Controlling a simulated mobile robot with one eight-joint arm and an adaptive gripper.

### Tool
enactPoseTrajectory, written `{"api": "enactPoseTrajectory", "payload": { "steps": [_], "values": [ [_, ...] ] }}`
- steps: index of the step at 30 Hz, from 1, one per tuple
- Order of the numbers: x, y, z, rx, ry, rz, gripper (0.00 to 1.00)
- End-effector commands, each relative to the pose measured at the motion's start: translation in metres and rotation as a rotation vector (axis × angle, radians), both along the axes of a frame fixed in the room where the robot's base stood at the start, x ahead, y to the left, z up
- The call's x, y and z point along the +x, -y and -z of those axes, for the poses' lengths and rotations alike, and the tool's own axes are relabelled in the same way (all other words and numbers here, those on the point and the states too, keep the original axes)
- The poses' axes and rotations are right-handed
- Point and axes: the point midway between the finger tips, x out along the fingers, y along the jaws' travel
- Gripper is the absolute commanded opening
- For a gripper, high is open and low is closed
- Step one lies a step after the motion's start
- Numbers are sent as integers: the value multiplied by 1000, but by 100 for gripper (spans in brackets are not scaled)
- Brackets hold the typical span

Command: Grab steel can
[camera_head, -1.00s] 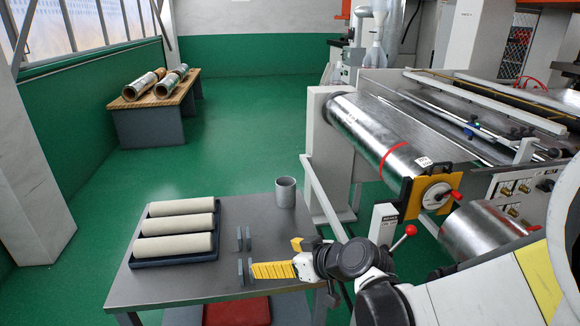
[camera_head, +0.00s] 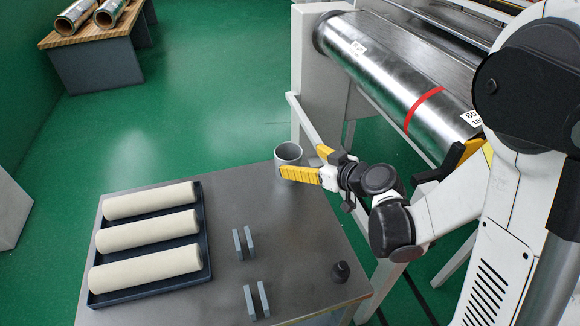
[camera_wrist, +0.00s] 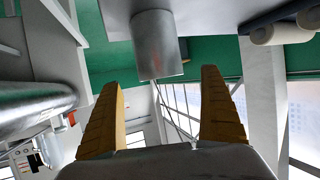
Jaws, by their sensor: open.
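The steel can (camera_head: 287,153) is a grey open-topped cylinder near the far right corner of the grey table (camera_head: 225,200). Its lower part is hidden behind my gripper (camera_head: 284,172) in the head view. In the wrist view the can (camera_wrist: 155,45) appears inverted at the top centre, in line with the gap between my yellow fingers. My gripper (camera_wrist: 160,80) is open, with one finger on either side of that gap and nothing held. I cannot tell whether a finger touches the can.
A dark tray (camera_head: 208,255) with three cream rolls stands on the left of the table. Grey upright plates (camera_head: 243,242) and a small black knob (camera_head: 341,270) are on the right half. A machine with a large steel roller (camera_head: 385,75) stands behind the table's right side.

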Motion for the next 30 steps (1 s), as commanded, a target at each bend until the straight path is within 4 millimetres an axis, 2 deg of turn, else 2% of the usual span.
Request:
{"api": "enactPoseTrajectory", "payload": {
  "steps": [8,15,21,23,27,28,30],
  "values": [
    [20,-18,12,0,0,-2,92],
    [45,-37,24,-1,1,0,92],
    [46,-38,23,0,0,1,92],
    [46,-38,23,0,0,1,77],
    [46,-38,23,0,0,1,34],
    [46,-38,23,0,0,1,30],
    [46,-38,23,0,0,1,30]
  ]
}}
